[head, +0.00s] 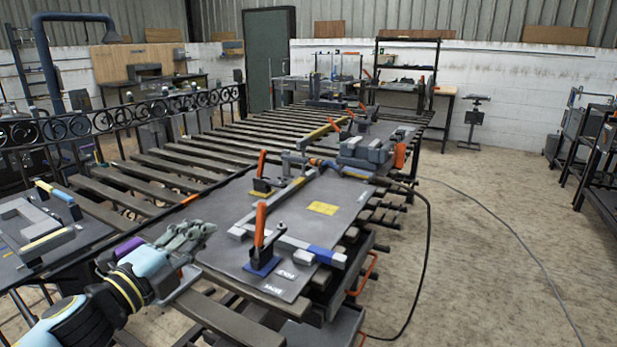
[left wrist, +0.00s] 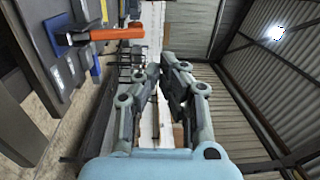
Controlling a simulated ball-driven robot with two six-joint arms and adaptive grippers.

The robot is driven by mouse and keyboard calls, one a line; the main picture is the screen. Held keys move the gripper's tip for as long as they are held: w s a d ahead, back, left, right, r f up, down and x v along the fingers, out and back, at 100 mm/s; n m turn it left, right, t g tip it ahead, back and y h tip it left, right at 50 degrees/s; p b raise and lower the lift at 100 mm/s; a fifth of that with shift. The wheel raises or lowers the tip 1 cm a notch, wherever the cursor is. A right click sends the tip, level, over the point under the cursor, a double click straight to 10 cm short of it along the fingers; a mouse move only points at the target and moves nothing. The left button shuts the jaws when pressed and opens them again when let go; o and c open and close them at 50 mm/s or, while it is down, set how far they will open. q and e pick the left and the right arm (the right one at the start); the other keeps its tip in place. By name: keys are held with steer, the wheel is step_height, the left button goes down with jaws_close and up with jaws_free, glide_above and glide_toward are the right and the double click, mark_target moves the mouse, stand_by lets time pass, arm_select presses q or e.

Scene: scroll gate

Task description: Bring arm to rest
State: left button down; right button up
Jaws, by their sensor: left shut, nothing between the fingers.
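My left gripper (head: 190,236) is in the lower left of the head view, above the slatted bench near the left edge of the grey fixture plate (head: 228,262). It is shut and empty. In the left wrist view the fingers (left wrist: 165,75) come together with nothing between them, and the view is turned on its side. A toggle clamp with an orange handle (head: 260,224) and blue base stands on the plate, right of the gripper and apart from it. The same kind of clamp shows in the left wrist view (left wrist: 105,34). My right gripper is in neither view.
A second plate with a grey fixture (head: 38,232) lies at the left. A scroll-topped metal gate (head: 90,126) stands along the far left side of the slats. A grey vise-like block (head: 365,150) sits at the plate's far end. A black cable (head: 428,250) hangs off the right side.

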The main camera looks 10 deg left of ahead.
arm_select(q)
steer(key=s+a+f+n+g+y, duration=0.1)
steer(key=s+a+n+g+y, duration=0.25)
steer(key=s+n+y, duration=0.35)
steer(key=s+a+f+n+g+y, duration=0.25)
steer(key=s+a+n, duration=0.2)
steer(key=n, duration=0.45)
steer(key=s+d+f+n+g+h, duration=0.1)
steer(key=s+d+n+g, duration=0.2)
steer(key=s, duration=0.7)
steer(key=s+d+f+n+g+h, duration=0.2)
steer(key=s+d+g, duration=0.25)
steer(key=s, duration=0.45)
steer(key=s+a+f+g+b, duration=0.1)
steer(key=a+f+b, duration=0.15)
steer(key=f, duration=1.35)
steer(key=s+a+f+g+b, duration=0.1)
steer(key=f+b, duration=0.3)
steer(key=f, duration=1.1)
steer(key=s+f+g+b, duration=0.1)
steer(key=s+f+b, duration=0.4)
steer(key=s+f, duration=1.3)
step_height(320, 180, down, 4)
steer(key=shift+s+a+f+b, duration=0.25)
steer(key=shift+a+b, duration=0.05)
steer(key=shift+a, duration=0.15)
